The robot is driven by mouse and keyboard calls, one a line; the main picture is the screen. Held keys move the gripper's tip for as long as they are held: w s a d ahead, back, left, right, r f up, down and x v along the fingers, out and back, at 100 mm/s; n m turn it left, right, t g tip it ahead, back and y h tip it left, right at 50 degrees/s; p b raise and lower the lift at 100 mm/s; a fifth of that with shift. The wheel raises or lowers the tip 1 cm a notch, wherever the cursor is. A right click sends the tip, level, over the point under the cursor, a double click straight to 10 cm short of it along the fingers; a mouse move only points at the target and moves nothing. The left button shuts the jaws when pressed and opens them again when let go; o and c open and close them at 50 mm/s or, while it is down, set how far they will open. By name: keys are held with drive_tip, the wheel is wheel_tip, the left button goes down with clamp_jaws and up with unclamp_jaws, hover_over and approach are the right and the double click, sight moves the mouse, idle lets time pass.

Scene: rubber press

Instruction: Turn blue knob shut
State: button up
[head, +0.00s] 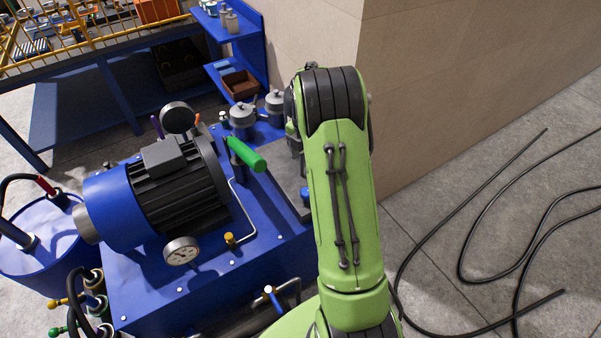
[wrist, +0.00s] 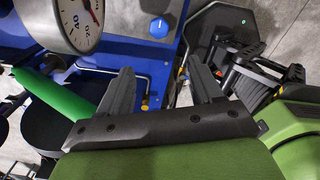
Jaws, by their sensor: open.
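My gripper (wrist: 162,68) is open and empty in the wrist view. Its two fingers point up the picture towards the knob, which lies beyond the fingertips and apart from them. In the head view my gripper is hidden behind my green arm.
A green handle (head: 246,155) stands close left of my arm; it also shows at the wrist view's left. A gauge (wrist: 80,22) is near the knob. The blue machine carries a motor (head: 178,185). Black cables (head: 470,200) lie on the open floor to the right.

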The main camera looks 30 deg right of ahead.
drive_tip(key=b, duration=0.2)
approach(305, 193)
wheel_tip(305, 193, down, 9)
drive_tip(key=c, duration=1.1)
drive_tip(key=shift+o, duration=0.2)
